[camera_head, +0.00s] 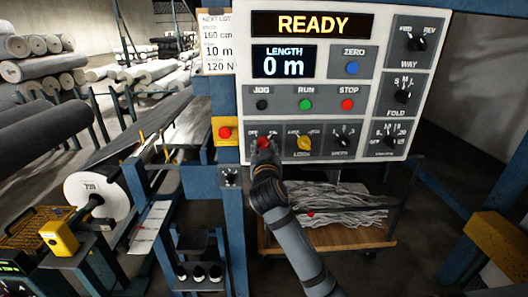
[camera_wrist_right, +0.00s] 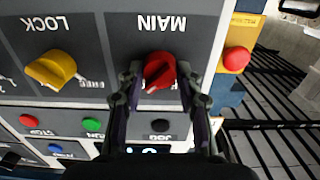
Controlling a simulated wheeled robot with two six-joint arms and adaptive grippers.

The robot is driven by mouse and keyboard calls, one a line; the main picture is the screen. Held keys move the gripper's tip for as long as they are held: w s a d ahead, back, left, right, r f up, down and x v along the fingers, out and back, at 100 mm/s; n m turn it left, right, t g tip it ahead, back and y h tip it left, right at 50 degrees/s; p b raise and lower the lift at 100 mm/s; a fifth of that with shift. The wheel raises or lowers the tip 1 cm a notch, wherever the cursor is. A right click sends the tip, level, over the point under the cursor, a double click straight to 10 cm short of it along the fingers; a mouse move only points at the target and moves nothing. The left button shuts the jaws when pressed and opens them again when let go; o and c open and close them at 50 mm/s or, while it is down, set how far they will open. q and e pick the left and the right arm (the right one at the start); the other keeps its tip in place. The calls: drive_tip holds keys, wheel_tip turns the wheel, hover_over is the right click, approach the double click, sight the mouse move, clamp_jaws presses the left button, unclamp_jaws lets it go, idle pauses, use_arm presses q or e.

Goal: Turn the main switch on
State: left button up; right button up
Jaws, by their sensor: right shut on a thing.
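The main switch is a red knob (camera_head: 264,142) at the lower left of the control panel (camera_head: 288,90). In the wrist view, which shows the panel upside down, the red knob (camera_wrist_right: 160,70) sits beside the word MAIN. A pale mark shows at its lower left there. My right gripper (camera_head: 262,150) comes from below and is shut on the knob. In the wrist view its two fingers (camera_wrist_right: 158,80) stand on either side of the knob. The display (camera_head: 312,25) is lit and reads READY. The length display shows 0 m. My left gripper is in neither view.
A yellow LOCK knob (camera_head: 304,143) is close right of the main switch. A red button on a yellow box (camera_head: 224,132) is close left. JOG, RUN and STOP buttons sit above. A blue post (camera_head: 233,220) stands below left, and a cart (camera_head: 330,237) stands below.

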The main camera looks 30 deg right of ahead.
drive_tip(key=shift+f, duration=0.1)
idle(0.3)
drive_tip(key=o, duration=1.2)
drive_tip(key=v, duration=0.7)
drive_tip(key=shift+s+a, duration=0.15)
drive_tip(key=shift+a, duration=0.05)
